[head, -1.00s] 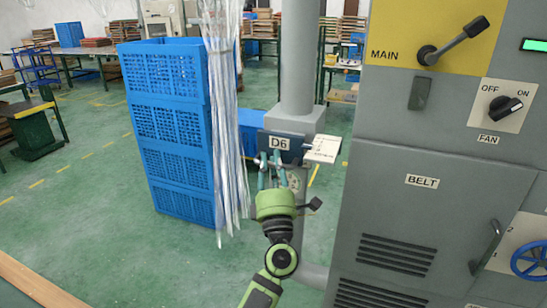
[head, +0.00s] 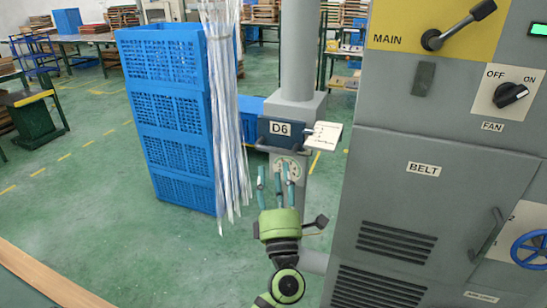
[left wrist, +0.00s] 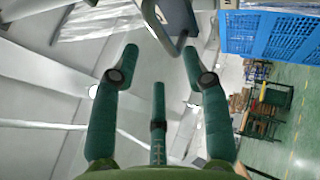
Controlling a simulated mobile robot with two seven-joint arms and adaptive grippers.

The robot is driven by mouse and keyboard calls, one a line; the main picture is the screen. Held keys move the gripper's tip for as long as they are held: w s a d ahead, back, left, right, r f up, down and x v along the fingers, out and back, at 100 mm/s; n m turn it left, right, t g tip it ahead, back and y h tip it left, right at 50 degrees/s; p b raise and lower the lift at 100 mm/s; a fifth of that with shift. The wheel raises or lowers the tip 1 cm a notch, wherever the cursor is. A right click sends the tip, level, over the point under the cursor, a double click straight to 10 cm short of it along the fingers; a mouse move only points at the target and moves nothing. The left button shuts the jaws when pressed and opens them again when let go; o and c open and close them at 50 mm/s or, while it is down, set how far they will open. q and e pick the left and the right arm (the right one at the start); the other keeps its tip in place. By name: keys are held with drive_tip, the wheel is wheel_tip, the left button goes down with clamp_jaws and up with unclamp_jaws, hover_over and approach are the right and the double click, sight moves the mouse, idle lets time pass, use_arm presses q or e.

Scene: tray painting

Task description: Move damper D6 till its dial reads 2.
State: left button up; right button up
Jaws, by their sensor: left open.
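Damper D6 is a dark blue-grey box (head: 280,131) with a white "D6" label, mounted on a grey vertical duct (head: 298,50). A white tag (head: 323,136) hangs at its right side. A round pale dial (head: 289,168) sits below the box; its reading is too small to tell. My left gripper (head: 274,176) is open and empty, its fingers pointing up just below the box and partly in front of the dial. In the left wrist view its green fingers (left wrist: 158,75) are spread, with a grey bent bar (left wrist: 162,30) beyond the tips. My right gripper is not in view.
A grey cabinet (head: 420,200) with MAIN lever, FAN knob and BELT panel stands close on the right. Stacked blue crates (head: 180,120) stand left, with clear hanging strips (head: 225,110) beside them. Open green floor lies in front of the crates.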

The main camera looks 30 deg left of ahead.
use_arm(q)
drive_tip(key=v, duration=0.4)
drive_tip(key=shift+s+d+f, duration=0.15)
drive_tip(key=shift+s+d, duration=0.1)
drive_tip(key=shift+s, duration=0.05)
drive_tip(key=shift+w, duration=0.1)
drive_tip(key=w+d+f+m+t+h, duration=0.1)
drive_tip(key=w+d+f+m+h, duration=0.1)
drive_tip(key=d+f+m+h, duration=0.5)
drive_tip(key=w+d+f+m+h, duration=0.15)
drive_tip(key=f+m+h, duration=0.5)
drive_tip(key=f, duration=0.75)
drive_tip(key=s+d+f+m+g+h, duration=0.1)
drive_tip(key=s+d+f+m+g, duration=0.2)
drive_tip(key=f, duration=0.6)
drive_tip(key=s+f+m+g+h, duration=0.2)
drive_tip(key=f+m, duration=0.4)
drive_tip(key=f, duration=0.2)
drive_tip(key=s+f+m+g, duration=0.5)
drive_tip(key=s+f+g, duration=0.2)
drive_tip(key=s+f, duration=1.1)
drive_tip(key=s+a+f+m+g, duration=0.2)
drive_tip(key=s+f+g, duration=0.1)
drive_tip(key=s, duration=0.7)
drive_tip(key=s+a+f+m+g, duration=0.2)
drive_tip(key=s+f, duration=0.3)
drive_tip(key=s, duration=0.5)
drive_tip(key=shift+a+f+g+y, duration=0.15)
drive_tip(key=shift+a+g+y, duration=0.3)
drive_tip(key=shift+a+g, duration=0.4)
